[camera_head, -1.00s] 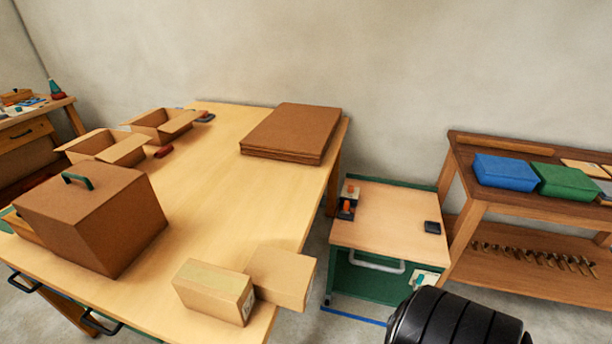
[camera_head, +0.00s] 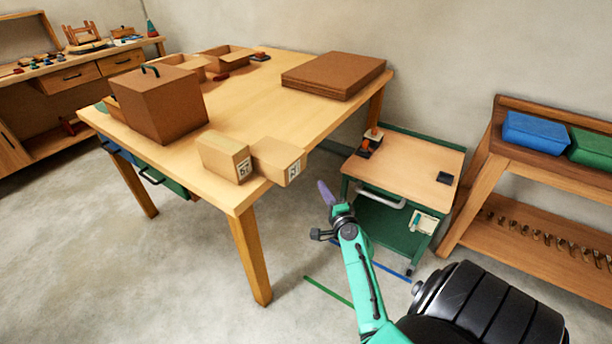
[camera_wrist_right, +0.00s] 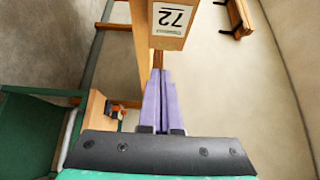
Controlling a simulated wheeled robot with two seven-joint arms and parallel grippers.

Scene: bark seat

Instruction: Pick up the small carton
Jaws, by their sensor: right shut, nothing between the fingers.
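Two small cartons sit side by side at the near corner of the wooden table (camera_head: 240,190). The left carton (camera_head: 221,155) and the right carton (camera_head: 276,160) each have a white number label on the near end. In the right wrist view a carton (camera_wrist_right: 170,43) with a label reading 72 shows at the top, just beyond the fingertips. My right gripper (camera_head: 322,186) has purple fingers, shut and empty, to the right of and a little below the right carton in the head view, apart from it. My left gripper is out of view.
A larger brown box (camera_head: 158,105) with a green handle, open boxes and a flat cardboard stack (camera_head: 333,75) are on the table. A green cart (camera_head: 415,165) stands right of it, then a shelf with blue (camera_head: 535,132) and green bins. Floor at front left is clear.

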